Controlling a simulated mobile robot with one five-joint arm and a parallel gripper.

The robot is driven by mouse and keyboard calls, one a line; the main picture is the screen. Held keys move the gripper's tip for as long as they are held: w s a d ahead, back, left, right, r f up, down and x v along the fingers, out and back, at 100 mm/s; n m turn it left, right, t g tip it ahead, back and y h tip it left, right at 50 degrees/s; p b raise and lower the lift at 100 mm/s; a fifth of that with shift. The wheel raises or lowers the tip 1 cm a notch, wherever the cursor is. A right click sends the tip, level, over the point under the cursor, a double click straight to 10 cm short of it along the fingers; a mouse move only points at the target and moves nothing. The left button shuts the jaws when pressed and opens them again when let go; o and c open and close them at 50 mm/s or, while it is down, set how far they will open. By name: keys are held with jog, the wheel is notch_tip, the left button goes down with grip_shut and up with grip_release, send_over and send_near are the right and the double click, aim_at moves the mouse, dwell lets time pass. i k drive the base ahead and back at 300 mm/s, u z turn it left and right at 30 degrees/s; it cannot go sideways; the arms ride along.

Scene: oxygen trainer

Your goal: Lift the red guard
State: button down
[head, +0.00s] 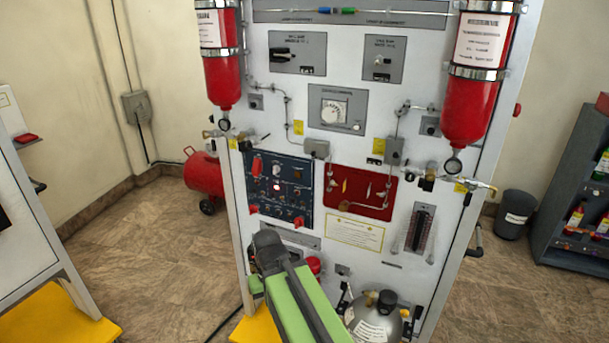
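A dark blue switch panel (279,190) is on the lower left of the white trainer board. A red guard (257,166) stands out at the panel's upper left. Two more red covers show along its lower edge, one at the left (253,209) and one at the right (299,222). I cannot tell from this view which is the task's guard. My green and grey arm reaches up from the bottom. My gripper (266,240) is at its dark far end, just below the blue panel in the picture. Its fingers cannot be made out, and contact with the panel cannot be judged.
A red panel (361,192) with tubing is right of the blue one. Two red cylinders (221,70) (478,80) hang at the board's upper sides. A grey gas bottle (374,322) stands at the bottom right of my arm.

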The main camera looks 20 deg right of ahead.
aim_at(256, 169)
jog(key=k, duration=0.55)
jog(key=u, duration=0.65)
jog(key=i, duration=1.05)
jog(key=u, duration=0.3)
